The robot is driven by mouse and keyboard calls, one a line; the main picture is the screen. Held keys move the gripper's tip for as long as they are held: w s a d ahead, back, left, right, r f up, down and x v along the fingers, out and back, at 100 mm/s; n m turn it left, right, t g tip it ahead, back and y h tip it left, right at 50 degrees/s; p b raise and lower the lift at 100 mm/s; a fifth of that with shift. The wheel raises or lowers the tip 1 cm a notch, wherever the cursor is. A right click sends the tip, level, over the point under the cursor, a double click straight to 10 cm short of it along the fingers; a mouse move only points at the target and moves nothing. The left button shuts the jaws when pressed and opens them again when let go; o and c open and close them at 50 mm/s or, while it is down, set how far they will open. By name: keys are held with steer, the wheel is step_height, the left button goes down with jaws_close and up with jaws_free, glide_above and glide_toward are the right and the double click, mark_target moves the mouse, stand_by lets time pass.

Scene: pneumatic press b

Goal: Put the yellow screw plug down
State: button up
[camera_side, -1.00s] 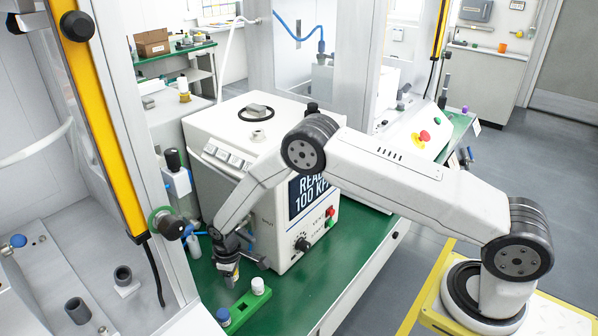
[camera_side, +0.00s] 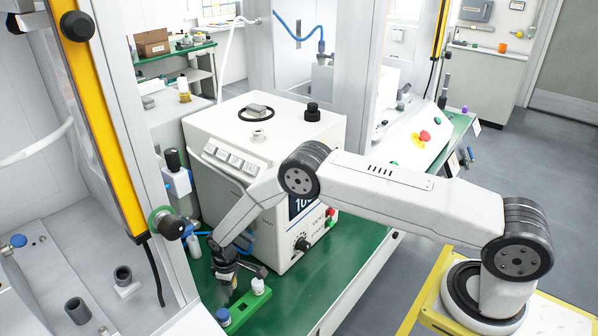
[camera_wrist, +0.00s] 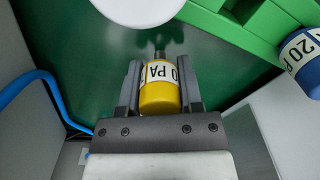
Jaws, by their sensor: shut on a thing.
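The yellow screw plug (camera_wrist: 160,96), with a white label band, is between the two fingers of my gripper (camera_wrist: 158,72) in the wrist view. My gripper is shut on it. In the side view my gripper (camera_side: 226,284) is low at the green rack, just left of the white-capped plug. The yellow plug is hard to make out there. The green rack (camera_side: 243,306) holds a blue plug (camera_side: 223,316) and a white plug (camera_side: 258,286). In the wrist view the rack (camera_wrist: 215,22) is just beyond the yellow plug; I cannot tell whether they touch.
The white press box (camera_side: 262,140) with knobs and buttons stands close behind my gripper. A blue hose (camera_wrist: 25,82) curves at the left of the wrist view. The green bench top (camera_side: 335,268) is free to the right of the rack. A grey frame post stands at left.

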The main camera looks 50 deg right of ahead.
steer(key=shift+f, duration=0.2)
steer(key=o, duration=1)
steer(key=shift+r, duration=0.1)
steer(key=shift+r, duration=6.05)
steer(key=shift+o, duration=0.4)
